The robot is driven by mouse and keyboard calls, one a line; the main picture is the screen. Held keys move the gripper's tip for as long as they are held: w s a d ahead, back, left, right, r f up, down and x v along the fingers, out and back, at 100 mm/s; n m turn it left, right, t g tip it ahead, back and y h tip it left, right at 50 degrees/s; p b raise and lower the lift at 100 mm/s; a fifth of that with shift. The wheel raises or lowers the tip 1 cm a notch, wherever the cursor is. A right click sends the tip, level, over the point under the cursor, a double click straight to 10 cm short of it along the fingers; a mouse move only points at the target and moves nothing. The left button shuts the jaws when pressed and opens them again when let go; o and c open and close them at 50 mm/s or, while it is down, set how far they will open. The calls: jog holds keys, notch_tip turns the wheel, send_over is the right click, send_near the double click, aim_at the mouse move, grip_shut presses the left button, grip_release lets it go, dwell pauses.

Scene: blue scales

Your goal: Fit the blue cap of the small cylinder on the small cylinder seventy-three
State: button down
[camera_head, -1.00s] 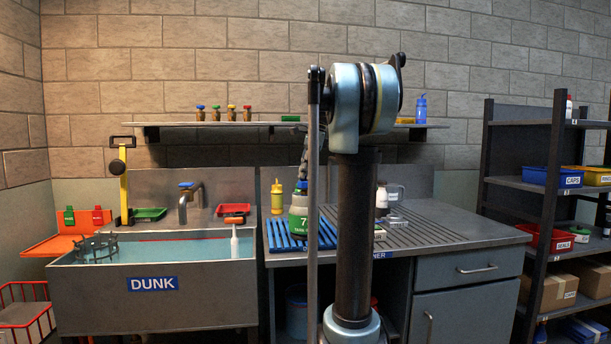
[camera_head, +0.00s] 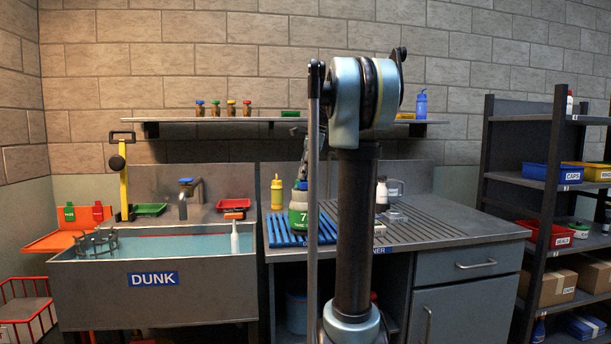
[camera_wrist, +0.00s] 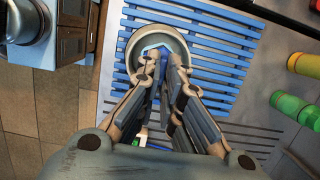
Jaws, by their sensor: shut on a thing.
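The small cylinder (camera_head: 299,219) is green and white with a label starting with 7; the rest of its number is hidden. It stands upright on the blue slatted mat (camera_head: 276,232) left of my arm's column. My gripper (camera_head: 303,183) is right at its top, partly hidden by my own arm. In the wrist view my gripper (camera_wrist: 165,62) is shut on the blue cap (camera_wrist: 150,49), over the cylinder's round grey top (camera_wrist: 186,41). Whether the cap touches or is seated on the cylinder is hidden by the fingers.
A yellow bottle (camera_head: 277,196) stands behind the mat. White containers (camera_head: 382,195) stand on the ribbed drainer at the right. A wall shelf (camera_head: 260,122) with small bottles is behind.

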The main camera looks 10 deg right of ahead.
jog(key=shift+f, duration=0.5)
jog(key=c, duration=1.7)
grip_release()
jog(key=v, duration=1.2)
jog(key=s+a+f+n+h, duration=0.1)
jog(key=s+f+n, duration=0.5)
jog(key=s+f, duration=0.5)
jog(key=s+a+f+n+t, duration=0.1)
jog(key=s+f+n, duration=0.5)
jog(key=s+f, duration=0.6)
jog(key=s+a+f+n+t+h, duration=0.1)
jog(key=s+f+n, duration=0.5)
jog(key=f, duration=1.5)
jog(key=shift+s+a+f+h, duration=0.1)
jog(key=shift+s+f+h, duration=0.1)
jog(key=shift+s, duration=1.25)
jog(key=shift+s+a+f+h, duration=0.1)
jog(key=shift+s+f, duration=0.1)
jog(key=shift+s, duration=1.2)
